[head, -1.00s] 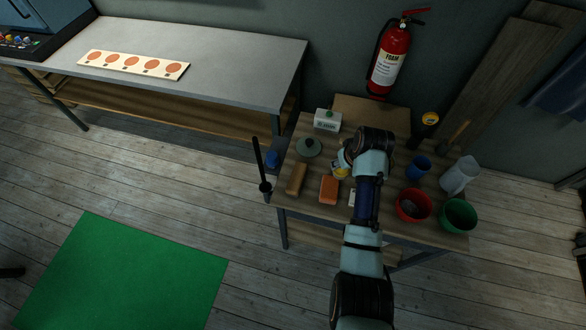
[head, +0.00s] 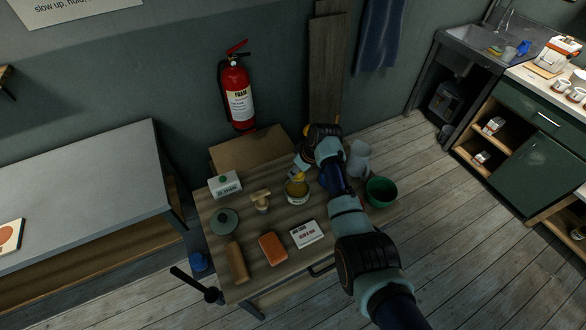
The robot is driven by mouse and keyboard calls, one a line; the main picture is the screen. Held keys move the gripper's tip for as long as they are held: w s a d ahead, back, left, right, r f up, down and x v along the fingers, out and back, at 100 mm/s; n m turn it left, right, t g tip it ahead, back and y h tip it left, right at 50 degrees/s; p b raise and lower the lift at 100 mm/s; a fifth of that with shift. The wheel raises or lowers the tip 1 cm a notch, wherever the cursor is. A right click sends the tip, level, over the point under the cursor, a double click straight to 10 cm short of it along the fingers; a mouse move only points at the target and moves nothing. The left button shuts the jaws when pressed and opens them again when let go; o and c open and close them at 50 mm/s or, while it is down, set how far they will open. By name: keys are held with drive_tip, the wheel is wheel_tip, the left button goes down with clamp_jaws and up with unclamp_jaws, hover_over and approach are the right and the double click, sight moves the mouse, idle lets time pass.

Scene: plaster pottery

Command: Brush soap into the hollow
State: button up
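My gripper (head: 299,171) is at the back middle of the small wooden table, right above a round jar with yellowish contents (head: 297,190). The fingers are small and dark, and I cannot tell whether they are open or hold a brush. No hollow can be made out clearly. A white box with a green spot on top (head: 224,186) stands at the back left of the table. A pale wooden knob-like piece (head: 260,200) stands left of the jar.
The table (head: 215,261) also bears a grey-green lid (head: 224,221), a tan bar (head: 238,262), an orange block (head: 273,248), a white card (head: 307,234) and a green bowl (head: 381,191). A fire extinguisher (head: 238,95) hangs behind. My arm hides part of the table's right side.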

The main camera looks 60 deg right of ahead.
sight(297, 180)
drive_tip(key=shift+f+b, duration=2.6)
drive_tip(key=shift+f, duration=0.25)
drive_tip(key=shift+f+b, duration=0.35)
drive_tip(key=shift+f, duration=0.3)
wheel_tip(297, 180, up, 7)
drive_tip(key=p, duration=0.6)
drive_tip(key=shift+r+p, duration=0.15)
drive_tip(key=shift+p, duration=0.15)
